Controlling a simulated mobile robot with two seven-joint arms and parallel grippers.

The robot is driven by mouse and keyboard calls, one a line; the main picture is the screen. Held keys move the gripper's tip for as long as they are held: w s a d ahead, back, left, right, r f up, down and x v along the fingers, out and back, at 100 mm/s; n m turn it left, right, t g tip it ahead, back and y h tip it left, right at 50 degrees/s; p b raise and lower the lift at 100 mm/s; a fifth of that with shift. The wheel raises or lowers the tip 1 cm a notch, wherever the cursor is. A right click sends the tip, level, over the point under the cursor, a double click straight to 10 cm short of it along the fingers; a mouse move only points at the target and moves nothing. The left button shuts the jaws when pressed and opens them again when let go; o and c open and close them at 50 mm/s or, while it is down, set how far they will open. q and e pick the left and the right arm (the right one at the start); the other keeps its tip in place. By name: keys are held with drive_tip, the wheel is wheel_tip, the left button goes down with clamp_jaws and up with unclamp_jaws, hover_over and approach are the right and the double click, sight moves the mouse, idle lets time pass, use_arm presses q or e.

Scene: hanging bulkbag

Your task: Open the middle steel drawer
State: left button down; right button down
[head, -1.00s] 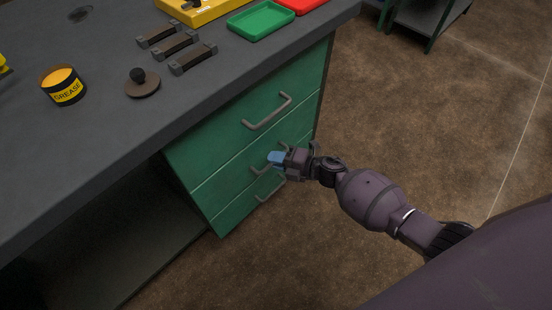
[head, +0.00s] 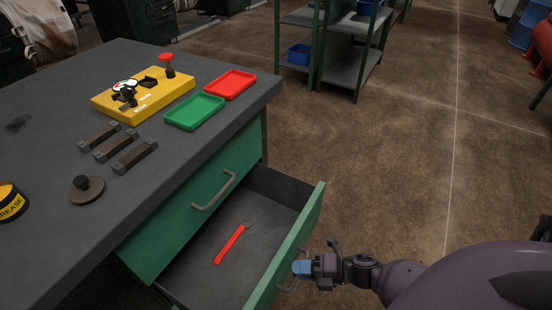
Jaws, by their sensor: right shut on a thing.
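The middle drawer (head: 318,205) of the green cabinet stands pulled well out from under the bench. Its grey inside shows, with a red-handled wrench (head: 230,245) lying on the bottom. My right gripper (head: 300,269), with blue fingertips, is at the drawer's front and shut on its handle (head: 288,284), which the fingers partly hide. The top drawer (head: 180,222) above it is shut, with its own grey handle (head: 214,193). The bottom drawer is not visible. My left gripper is not in view.
The dark bench top (head: 60,190) carries a yellow fixture (head: 145,93), a green tray (head: 195,112), a red tray (head: 231,85), several brackets, a knobbed disc (head: 86,189) and a grease tin (head: 10,202). Open floor (head: 400,170) lies to the right. A shelf rack (head: 345,70) stands behind.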

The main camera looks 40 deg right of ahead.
drive_tip(key=s+d, duration=0.3)
drive_tip(key=s, duration=0.7)
drive_tip(key=shift+d, duration=0.3)
drive_tip(key=c, duration=1.2)
unclamp_jaws()
use_arm(q)
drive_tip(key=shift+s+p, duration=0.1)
drive_tip(key=shift+p, duration=0.45)
use_arm(e)
drive_tip(key=v, duration=1.1)
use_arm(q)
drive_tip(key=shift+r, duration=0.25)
use_arm(e)
drive_tip(key=shift+a+r, duration=0.1)
